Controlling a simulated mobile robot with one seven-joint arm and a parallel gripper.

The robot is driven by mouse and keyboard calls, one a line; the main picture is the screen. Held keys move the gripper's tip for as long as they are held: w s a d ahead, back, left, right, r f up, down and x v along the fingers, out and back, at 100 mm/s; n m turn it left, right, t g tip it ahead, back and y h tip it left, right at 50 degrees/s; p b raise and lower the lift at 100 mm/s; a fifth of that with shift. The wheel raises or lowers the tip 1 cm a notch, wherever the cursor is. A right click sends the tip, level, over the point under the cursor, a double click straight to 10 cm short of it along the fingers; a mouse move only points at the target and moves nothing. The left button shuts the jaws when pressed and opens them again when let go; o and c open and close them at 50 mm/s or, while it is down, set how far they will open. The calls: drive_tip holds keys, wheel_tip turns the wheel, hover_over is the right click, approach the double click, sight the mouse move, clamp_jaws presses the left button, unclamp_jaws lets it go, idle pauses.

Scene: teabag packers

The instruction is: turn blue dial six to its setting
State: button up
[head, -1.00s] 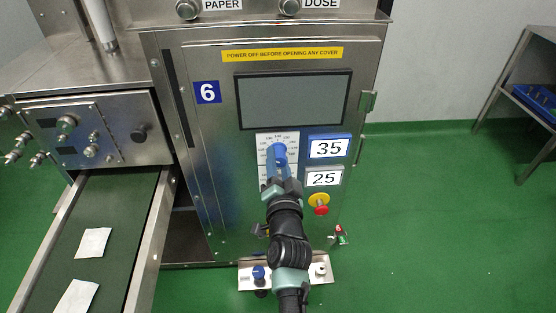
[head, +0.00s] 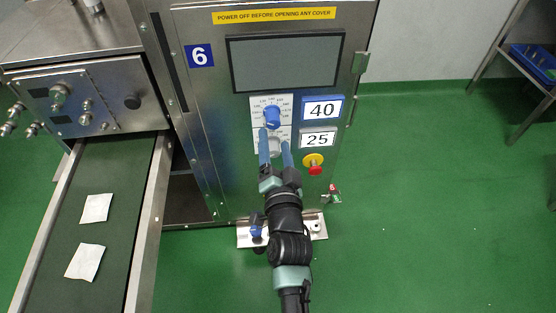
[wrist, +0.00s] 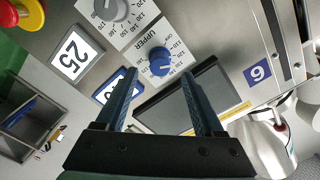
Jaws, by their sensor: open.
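The blue dial (head: 271,116) sits on a white scale plate on machine 6, below the dark screen. It also shows in the wrist view, where the blue dial (wrist: 159,62) is on the scale marked UPPER. The blue-framed display beside it (head: 322,108) reads 40. My gripper (head: 275,140) is open and empty. Its two blue fingers point at the panel just below the blue dial, apart from it in the head view. In the wrist view, the fingers (wrist: 158,85) stand to either side of the dial. Whether they touch the panel cannot be told.
A grey dial (head: 275,147) lies below the blue one, partly behind my fingers, with a display (head: 318,139) reading 25. A red stop button on yellow (head: 314,163) is at the lower right. A conveyor (head: 120,190) with two teabags runs at left. Green floor is clear at right.

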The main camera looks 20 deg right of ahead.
drive_tip(key=p+v, duration=0.1)
drive_tip(key=v, duration=0.5)
drive_tip(key=shift+r, duration=0.15)
idle(0.3)
drive_tip(key=w+a+r+n+t+y, duration=0.1)
drive_tip(key=a+r+n+t, duration=0.15)
drive_tip(key=r, duration=0.65)
drive_tip(key=w+a+r+n+t+y, duration=0.1)
drive_tip(key=w+a+r+n, duration=0.15)
drive_tip(key=r, duration=0.75)
drive_tip(key=w+a+r+n+t+y, duration=0.15)
drive_tip(key=a+r, duration=0.25)
drive_tip(key=r, duration=0.5)
drive_tip(key=s+a+r+n+t+y, duration=0.1)
drive_tip(key=s+a+r+n+t, duration=0.1)
drive_tip(key=s+r, duration=0.45)
drive_tip(key=s+a+r+n+t, duration=0.1)
drive_tip(key=s+a+r+n, duration=0.15)
drive_tip(key=r, duration=0.75)
drive_tip(key=s+a+r+n+t+y, duration=0.1)
drive_tip(key=s+a+r+t, duration=0.1)
drive_tip(key=s+r, duration=0.45)
wheel_tip(320, 180, up, 28)
drive_tip(key=w+p, duration=0.1)
drive_tip(key=p, duration=2.4)
drive_tip(key=shift+d+f+p, duration=0.15)
drive_tip(key=shift+d+p, duration=0.05)
drive_tip(key=shift+p, duration=0.2)
drive_tip(key=shift+h, duration=0.25)
